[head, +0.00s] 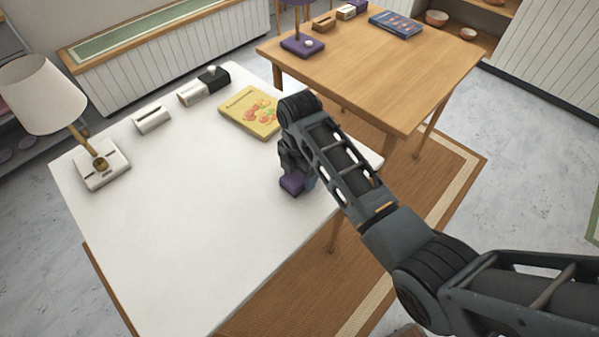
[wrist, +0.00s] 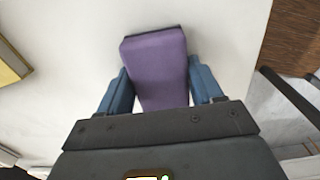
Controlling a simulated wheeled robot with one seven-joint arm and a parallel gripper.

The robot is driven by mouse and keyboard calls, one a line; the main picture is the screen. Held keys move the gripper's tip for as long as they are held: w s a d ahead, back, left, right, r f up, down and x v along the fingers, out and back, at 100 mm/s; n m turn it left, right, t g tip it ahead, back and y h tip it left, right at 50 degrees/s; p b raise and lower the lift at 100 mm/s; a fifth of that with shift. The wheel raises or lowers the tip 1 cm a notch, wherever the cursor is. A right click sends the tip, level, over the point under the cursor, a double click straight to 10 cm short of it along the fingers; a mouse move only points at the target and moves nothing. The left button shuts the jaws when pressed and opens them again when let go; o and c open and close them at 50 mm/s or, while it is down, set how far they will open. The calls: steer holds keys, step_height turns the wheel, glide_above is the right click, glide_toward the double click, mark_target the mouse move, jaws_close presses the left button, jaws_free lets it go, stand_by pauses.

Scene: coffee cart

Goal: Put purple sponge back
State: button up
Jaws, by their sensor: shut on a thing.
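The purple sponge (wrist: 157,65) is a block with a dark strip along one end. It sits between the two blue fingers of my gripper (wrist: 160,90) in the wrist view, and the gripper is shut on it. In the head view the sponge (head: 292,183) shows below my gripper (head: 298,170), over the right part of the white table (head: 190,215). I cannot tell whether the sponge touches the tabletop. My arm hides part of the gripper and the table edge.
A yellow book (head: 250,111) lies behind my gripper. A lamp (head: 45,95), a white holder (head: 152,120) and a white-and-black item (head: 204,86) stand along the far side. A wooden table (head: 390,75) with a purple lamp base (head: 302,45) and blue book (head: 395,23) is beyond. The white table's front is clear.

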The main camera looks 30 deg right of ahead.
mark_target(299, 174)
steer(key=shift+f, duration=0.1)
steer(key=o, duration=1)
step_height(299, 174, up, 12)
steer(key=shift+r, duration=0.15)
